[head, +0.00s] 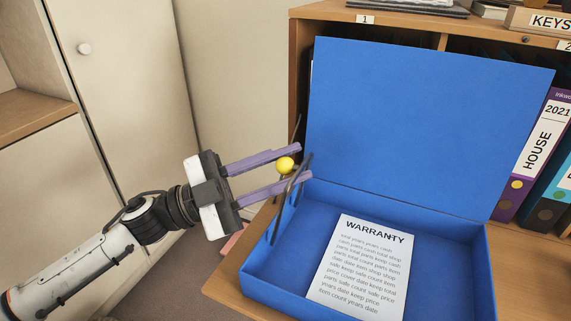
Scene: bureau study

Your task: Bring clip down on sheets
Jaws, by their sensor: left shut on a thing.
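A blue box file (480,262) stands open on the wooden desk, its lid (425,115) tipped up at the back. A white stack of sheets headed WARRANTY (362,268) lies on its floor. The dark wire clip (275,225) stands raised at the box's left side, clear of the sheets, with a yellow ball knob (285,164) near its upper end. My left gripper (300,162) comes in from the left, its two purple fingers shut on the knob. The fingers hide part of the clip's top. My right gripper is not in view.
A wooden shelf unit (298,70) stands behind the lid, with a purple HOUSE binder (535,150) and a teal binder (556,185) at the right. The desk edge (225,285) runs left of the box. A tall cabinet (130,70) stands at the left.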

